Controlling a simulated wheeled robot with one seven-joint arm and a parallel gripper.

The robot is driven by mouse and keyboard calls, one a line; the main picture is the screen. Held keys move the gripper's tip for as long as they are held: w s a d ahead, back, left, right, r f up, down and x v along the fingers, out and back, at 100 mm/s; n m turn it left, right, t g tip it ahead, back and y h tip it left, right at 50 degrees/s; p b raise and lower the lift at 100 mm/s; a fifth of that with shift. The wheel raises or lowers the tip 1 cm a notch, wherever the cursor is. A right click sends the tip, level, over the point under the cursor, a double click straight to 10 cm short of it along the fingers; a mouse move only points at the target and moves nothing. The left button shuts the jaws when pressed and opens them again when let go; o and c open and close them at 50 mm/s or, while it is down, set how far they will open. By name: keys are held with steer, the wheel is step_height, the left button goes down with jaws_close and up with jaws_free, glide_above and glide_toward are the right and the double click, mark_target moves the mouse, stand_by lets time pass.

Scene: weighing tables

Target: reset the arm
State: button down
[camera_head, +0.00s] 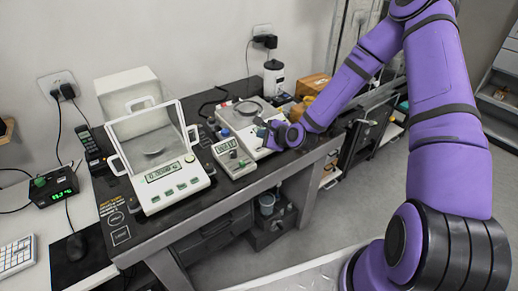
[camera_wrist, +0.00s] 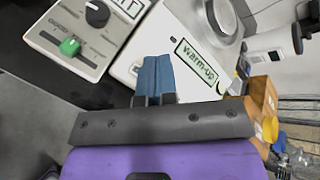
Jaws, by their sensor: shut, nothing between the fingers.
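My purple arm reaches in from the right in the head view. My gripper (camera_head: 264,133) is over the front part of the right-hand weighing scale (camera_head: 236,117). In the wrist view my gripper (camera_wrist: 154,66) has its blue fingertips together, with nothing seen between them. I cannot tell whether the fingertips touch the scale.
A small control box (camera_head: 233,158) with a green slider (camera_wrist: 70,46) and a black knob stands close to my gripper. A large glass-hooded balance (camera_head: 170,185) stands to the left. A white jar (camera_head: 273,78) and orange-brown boxes (camera_head: 312,85) are behind. The floor in front is clear.

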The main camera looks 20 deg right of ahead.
stand_by(0.4)
steer(key=s+d+r+n+g+h, duration=0.25)
steer(key=s+r+n, duration=0.4)
steer(key=r, duration=0.55)
steer(key=s+d+r+n+g+h, duration=0.25)
steer(key=s+r+n, duration=0.45)
steer(key=r, duration=0.5)
steer(key=s+r+n, duration=0.2)
steer(key=s+r, duration=0.2)
steer(key=s, duration=0.3)
steer(key=s+d+r+n, duration=0.1)
steer(key=s+r+n, duration=0.2)
steer(key=s+r, duration=0.2)
steer(key=s+d+r+n, duration=0.1)
steer(key=s+r, duration=0.3)
steer(key=s, duration=0.7)
steer(key=shift+r+n+g+h, duration=0.3)
steer(key=shift+n+g, duration=0.1)
steer(key=shift+n, duration=0.25)
